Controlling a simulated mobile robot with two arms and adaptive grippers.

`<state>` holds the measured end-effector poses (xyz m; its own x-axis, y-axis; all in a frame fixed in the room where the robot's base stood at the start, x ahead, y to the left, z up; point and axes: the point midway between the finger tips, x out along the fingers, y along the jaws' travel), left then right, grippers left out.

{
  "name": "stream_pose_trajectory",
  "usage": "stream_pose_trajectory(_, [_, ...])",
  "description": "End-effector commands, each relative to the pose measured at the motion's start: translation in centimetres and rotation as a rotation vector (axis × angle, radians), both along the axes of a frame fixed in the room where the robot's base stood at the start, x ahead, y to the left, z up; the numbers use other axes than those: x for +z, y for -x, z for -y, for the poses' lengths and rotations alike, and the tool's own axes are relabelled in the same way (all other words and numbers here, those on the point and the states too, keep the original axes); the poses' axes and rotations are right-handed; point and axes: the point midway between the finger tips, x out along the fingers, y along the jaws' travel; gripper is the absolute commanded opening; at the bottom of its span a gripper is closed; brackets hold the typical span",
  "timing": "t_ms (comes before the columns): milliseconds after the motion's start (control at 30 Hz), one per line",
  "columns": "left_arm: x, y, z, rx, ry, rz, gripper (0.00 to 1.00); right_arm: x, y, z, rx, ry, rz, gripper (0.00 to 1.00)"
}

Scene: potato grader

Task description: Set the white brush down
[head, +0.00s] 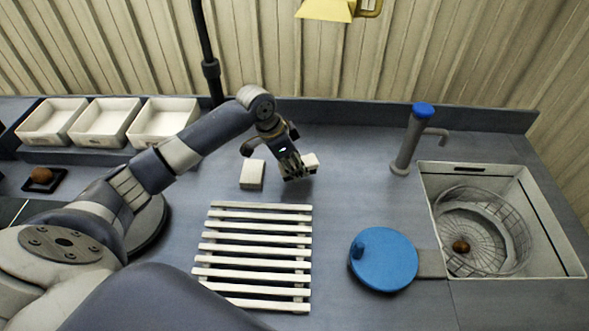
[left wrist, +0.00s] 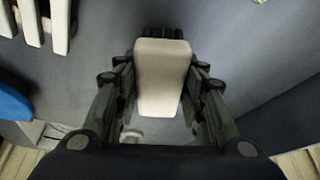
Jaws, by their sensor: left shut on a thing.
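The white brush (left wrist: 162,72) is a pale block with dark bristles along its far edge in the left wrist view. My left gripper (left wrist: 163,90) is shut on it, with one finger on each side. In the head view the left gripper (head: 297,170) is low over the counter behind the slatted rack, and a pale end of the brush (head: 310,160) shows beside the fingers. I cannot tell whether the brush touches the counter. My right gripper is not in view.
A cream block (head: 252,174) stands left of the gripper. The white slatted rack (head: 255,240) lies in front. A blue disc (head: 384,260), a grey tap (head: 408,145) and a sink (head: 553,245) are at right. White trays (head: 105,125) stand at left. Counter right of the gripper is clear.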

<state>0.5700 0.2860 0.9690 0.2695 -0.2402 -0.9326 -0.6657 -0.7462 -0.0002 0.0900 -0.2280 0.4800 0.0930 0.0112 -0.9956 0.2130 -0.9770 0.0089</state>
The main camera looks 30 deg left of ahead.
Motion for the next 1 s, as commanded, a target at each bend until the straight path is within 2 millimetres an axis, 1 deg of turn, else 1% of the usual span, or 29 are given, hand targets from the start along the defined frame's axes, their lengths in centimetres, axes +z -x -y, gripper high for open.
stream_pose_trajectory(33, [-0.6, 0.2, 0.1, -0.001, 0.0, -0.006, 0.15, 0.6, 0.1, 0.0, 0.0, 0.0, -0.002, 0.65])
stream_pose_trajectory(100, [-1.6, 0.2, 0.1, 0.001, 0.002, -0.007, 0.15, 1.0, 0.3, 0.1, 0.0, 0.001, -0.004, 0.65])
stream_pose_trajectory(200, [-2.6, 0.1, 0.0, 0.0, 0.0, -0.003, 0.15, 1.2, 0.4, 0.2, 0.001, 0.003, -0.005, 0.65])
stream_pose_trajectory(567, [-3.2, 0.1, 0.0, 0.001, 0.0, -0.002, 0.15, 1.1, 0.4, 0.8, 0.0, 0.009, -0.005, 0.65])
stream_pose_trajectory(600, [-3.2, 0.1, 0.0, 0.001, 0.0, -0.002, 0.42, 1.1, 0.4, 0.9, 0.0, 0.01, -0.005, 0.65])
stream_pose_trajectory(667, [-3.2, 0.1, 0.0, 0.001, 0.0, -0.002, 0.56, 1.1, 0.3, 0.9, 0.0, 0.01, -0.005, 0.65])
stream_pose_trajectory(700, [-3.2, 0.1, 0.0, 0.001, 0.0, -0.002, 0.57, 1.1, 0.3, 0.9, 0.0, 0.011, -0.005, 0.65])
stream_pose_trajectory(1000, [-3.1, 0.1, 0.0, 0.001, 0.0, -0.002, 0.57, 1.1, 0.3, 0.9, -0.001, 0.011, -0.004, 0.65])
